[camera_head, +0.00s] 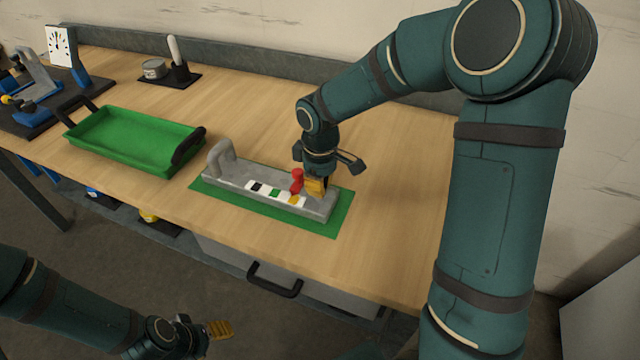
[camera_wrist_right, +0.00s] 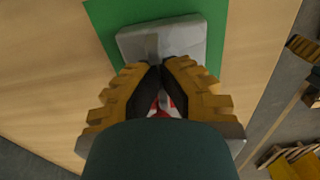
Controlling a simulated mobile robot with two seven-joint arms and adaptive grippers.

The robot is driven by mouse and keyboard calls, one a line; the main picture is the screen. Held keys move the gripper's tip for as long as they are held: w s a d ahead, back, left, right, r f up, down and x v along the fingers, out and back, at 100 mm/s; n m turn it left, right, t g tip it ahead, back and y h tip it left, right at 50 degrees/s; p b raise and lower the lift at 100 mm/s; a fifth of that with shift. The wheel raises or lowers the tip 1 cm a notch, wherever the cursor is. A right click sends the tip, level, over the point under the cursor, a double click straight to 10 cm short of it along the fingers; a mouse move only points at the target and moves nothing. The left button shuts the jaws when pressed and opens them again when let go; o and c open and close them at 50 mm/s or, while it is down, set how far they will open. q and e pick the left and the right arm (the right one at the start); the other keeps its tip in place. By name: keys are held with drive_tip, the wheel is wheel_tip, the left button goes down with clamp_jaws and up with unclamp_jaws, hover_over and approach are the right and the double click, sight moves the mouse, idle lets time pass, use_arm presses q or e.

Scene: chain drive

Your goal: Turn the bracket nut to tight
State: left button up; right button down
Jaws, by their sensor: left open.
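My right gripper (camera_head: 316,186) points down over the right part of a grey bar-shaped fixture (camera_head: 235,177), beside a small red piece (camera_head: 297,181). In the right wrist view my right gripper (camera_wrist_right: 160,72) has its yellow-backed fingers close together at the tips, with bits of red (camera_wrist_right: 161,104) between them further down. Whether they grip anything is hidden. No nut can be made out for sure; the fingers cover that end of the fixture. My left gripper (camera_head: 208,332) is open, low at the front, away from the table.
The fixture lies on a green mat (camera_head: 334,224) and carries a strip of coloured squares. A green tray (camera_head: 135,143) stands to its left. A blue and grey bracket assembly (camera_head: 42,78) with a white dial (camera_head: 60,45) is at the far left. A tin (camera_head: 154,69) stands at the back.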

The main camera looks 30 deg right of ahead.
drive_tip(key=c, duration=1.2)
unclamp_jaws()
wheel_tip(320, 180, up, 12)
